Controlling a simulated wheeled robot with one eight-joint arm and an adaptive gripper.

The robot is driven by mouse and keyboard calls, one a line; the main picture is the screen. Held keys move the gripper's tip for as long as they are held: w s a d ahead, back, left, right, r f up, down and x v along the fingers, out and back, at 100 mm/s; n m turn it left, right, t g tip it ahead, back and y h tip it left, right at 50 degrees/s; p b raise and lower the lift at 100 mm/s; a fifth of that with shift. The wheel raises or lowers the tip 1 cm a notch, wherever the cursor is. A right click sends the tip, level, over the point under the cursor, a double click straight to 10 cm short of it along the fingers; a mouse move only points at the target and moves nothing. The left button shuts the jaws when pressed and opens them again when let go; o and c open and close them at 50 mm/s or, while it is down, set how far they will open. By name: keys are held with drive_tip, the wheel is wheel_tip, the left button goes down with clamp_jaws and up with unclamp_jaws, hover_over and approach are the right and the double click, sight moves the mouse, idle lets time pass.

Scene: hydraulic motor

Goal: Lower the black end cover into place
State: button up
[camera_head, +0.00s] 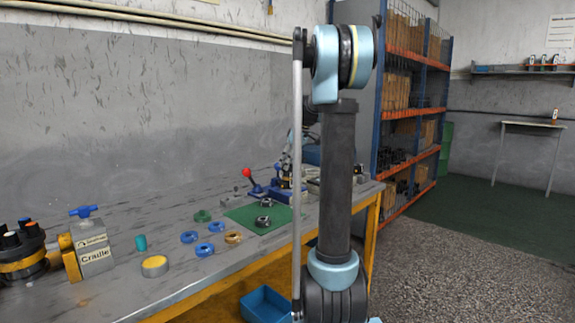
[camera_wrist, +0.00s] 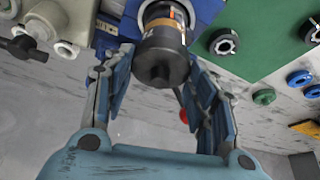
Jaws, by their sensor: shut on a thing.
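In the wrist view my gripper (camera_wrist: 160,72) has its two blue fingers on either side of the black end cover (camera_wrist: 160,62), a dark cylinder with a small round boss on its near face. The gripper is shut on it. Just beyond the cover is the motor body with an orange-brown band (camera_wrist: 163,24), standing in a blue fixture (camera_wrist: 206,12). The cover lines up closely with the body; I cannot tell whether they touch. In the head view the blue fixture (camera_head: 289,194) is on the bench, partly hidden, and my gripper cannot be made out.
A green mat (camera_head: 242,218) with dark ring parts lies beside the fixture. Blue rings (camera_head: 205,249), a green ring (camera_head: 202,216) and a tan ring (camera_head: 233,238) lie on the bench. A red-knobbed lever (camera_head: 248,174) stands close to the fixture.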

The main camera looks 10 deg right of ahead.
drive_tip(key=shift+f, duration=0.45)
idle(0.4)
drive_tip(key=o, duration=1.4)
drive_tip(key=shift+c, duration=0.2)
drive_tip(key=o, duration=0.4)
drive_tip(key=shift+r, duration=0.1)
drive_tip(key=shift+r, duration=2.6)
